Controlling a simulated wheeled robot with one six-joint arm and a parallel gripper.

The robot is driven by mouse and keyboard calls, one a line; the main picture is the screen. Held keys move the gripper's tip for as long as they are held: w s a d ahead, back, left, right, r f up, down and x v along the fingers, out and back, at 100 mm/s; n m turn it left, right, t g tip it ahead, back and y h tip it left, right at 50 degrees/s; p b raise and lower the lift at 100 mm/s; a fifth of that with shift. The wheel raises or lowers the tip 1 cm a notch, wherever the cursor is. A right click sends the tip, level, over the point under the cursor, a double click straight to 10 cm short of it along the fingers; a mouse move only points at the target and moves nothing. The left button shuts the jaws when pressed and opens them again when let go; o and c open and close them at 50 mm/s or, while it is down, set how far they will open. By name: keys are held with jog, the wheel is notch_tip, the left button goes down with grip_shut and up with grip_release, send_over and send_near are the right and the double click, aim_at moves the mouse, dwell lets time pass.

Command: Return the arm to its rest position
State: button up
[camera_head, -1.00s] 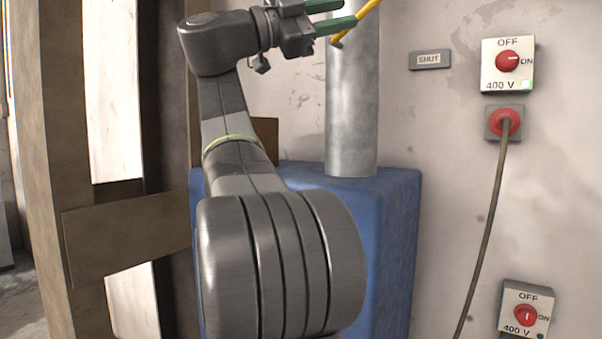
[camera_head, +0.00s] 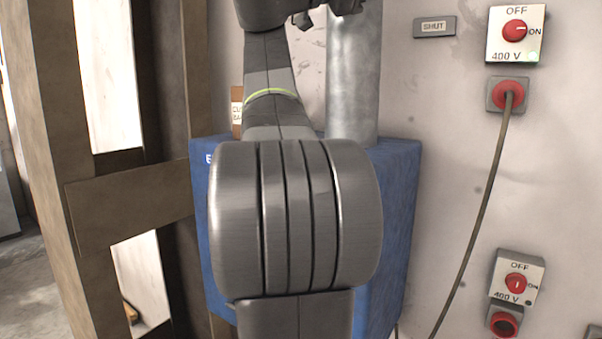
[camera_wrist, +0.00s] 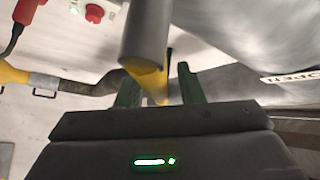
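My gripper (camera_wrist: 157,78) shows in the wrist view, with its two green fingers standing apart. A yellow bar (camera_wrist: 160,84) shows between and beyond the fingers, with a grey cylinder (camera_wrist: 148,30) above it. I see no finger closed on the bar; whether one touches it I cannot tell. My arm rises in the middle of that view, in front of a blue block (camera_head: 400,190) and a grey metal pipe (camera_head: 352,90).
On the right wall are a SHUT plate (camera_head: 434,27), an upper switch box (camera_head: 515,35), a red plug (camera_head: 508,95) with a hanging cable and a lower switch box (camera_head: 517,277). A brown frame (camera_head: 130,215) stands left. The wrist view shows an upside-down OPEN label (camera_wrist: 290,77).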

jog(key=shift+a, duration=0.15)
jog(key=b+v, duration=0.4)
jog(key=v, duration=0.9)
jog(key=w+d+r+p, duration=0.1)
jog(key=d+p, duration=0.1)
jog(key=d, duration=0.4)
jog(key=w+d+r+m+p, duration=0.1)
jog(key=w+d+p, duration=0.1)
jog(key=d, duration=0.4)
jog(key=shift+d+r+g+y+p, duration=0.3)
jog(key=shift+d+r+y+p, duration=0.1)
jog(key=shift+s, duration=0.1)
